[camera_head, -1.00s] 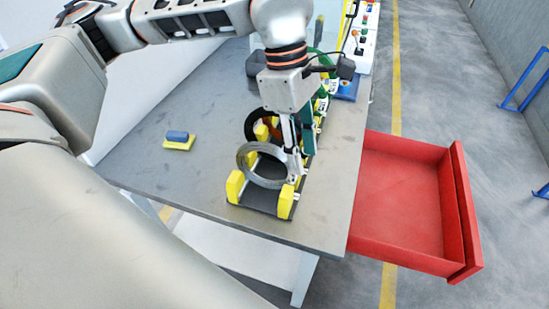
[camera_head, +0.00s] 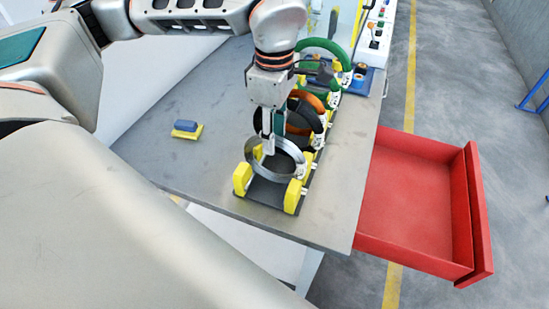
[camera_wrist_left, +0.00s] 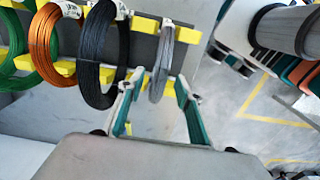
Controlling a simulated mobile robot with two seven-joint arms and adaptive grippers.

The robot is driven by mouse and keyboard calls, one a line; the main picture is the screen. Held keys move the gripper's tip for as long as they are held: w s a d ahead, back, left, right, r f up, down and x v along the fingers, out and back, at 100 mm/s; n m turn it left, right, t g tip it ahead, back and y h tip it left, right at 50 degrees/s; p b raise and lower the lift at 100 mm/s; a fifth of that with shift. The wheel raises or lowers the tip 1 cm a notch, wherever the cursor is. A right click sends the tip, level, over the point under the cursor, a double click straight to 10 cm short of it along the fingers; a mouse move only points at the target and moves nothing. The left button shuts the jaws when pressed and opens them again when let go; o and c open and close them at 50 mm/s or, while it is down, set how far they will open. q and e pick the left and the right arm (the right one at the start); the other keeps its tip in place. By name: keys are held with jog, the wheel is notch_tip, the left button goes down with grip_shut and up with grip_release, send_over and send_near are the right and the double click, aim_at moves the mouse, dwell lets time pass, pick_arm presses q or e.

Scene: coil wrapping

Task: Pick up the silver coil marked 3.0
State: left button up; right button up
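The silver coil (camera_head: 292,148) stands in the front slot of a dark rack with yellow supports (camera_head: 292,197). A white tag hangs on it; its marking is too small to read. My left gripper (camera_head: 268,148) points down at the coil's upper part. In the left wrist view my left gripper (camera_wrist_left: 160,80) is open, with one finger on each side of the silver coil (camera_wrist_left: 158,62) and gaps visible between them. My right gripper is not in view.
A black coil (camera_wrist_left: 103,55), an orange coil (camera_wrist_left: 44,45) and green coils stand farther along the rack. A blue and yellow block (camera_head: 185,130) lies on the grey table (camera_head: 215,85). An open red drawer (camera_head: 415,200) is at the right.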

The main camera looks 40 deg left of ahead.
pick_arm(q)
jog(key=shift+f, duration=0.1)
grip_shut()
dwell(0.3)
